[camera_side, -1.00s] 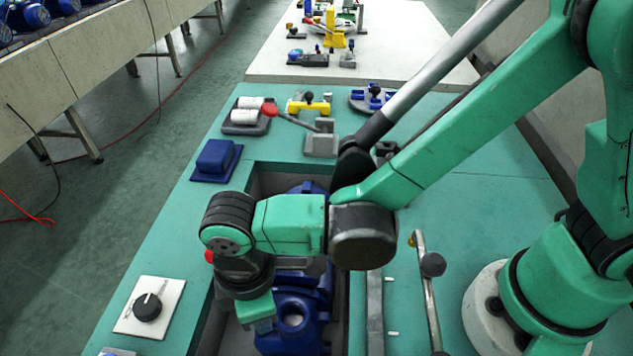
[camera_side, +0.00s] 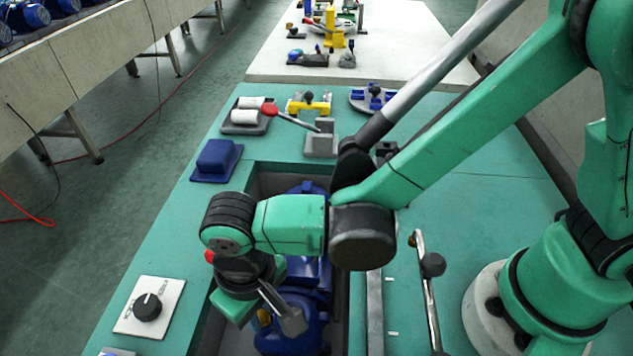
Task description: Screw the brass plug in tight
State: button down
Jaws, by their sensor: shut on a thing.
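The blue pump (camera_side: 280,342) sits in the recess of the green bench, below my wrist. My gripper (camera_side: 268,318) points down over the pump's near left part, with one grey finger in plain sight and the other mostly hidden. A small brass-yellow patch, which looks like the brass plug (camera_side: 263,317), shows beside the finger, between the jaws. My gripper is shut on it. The plug's lower end and the hole under it are hidden, so I cannot tell how deep it sits.
A black knob (camera_side: 147,307) on a white plate lies left of the recess. A blue block (camera_side: 215,160), a red-handled lever (camera_side: 290,118) and a yellow fixture (camera_side: 309,104) stand behind. A metal bar handle (camera_side: 428,285) is at right. The bench's right side is mostly clear.

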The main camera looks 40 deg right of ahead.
jog(key=c, duration=0.9)
grip_release()
jog(key=shift+r, duration=2.3)
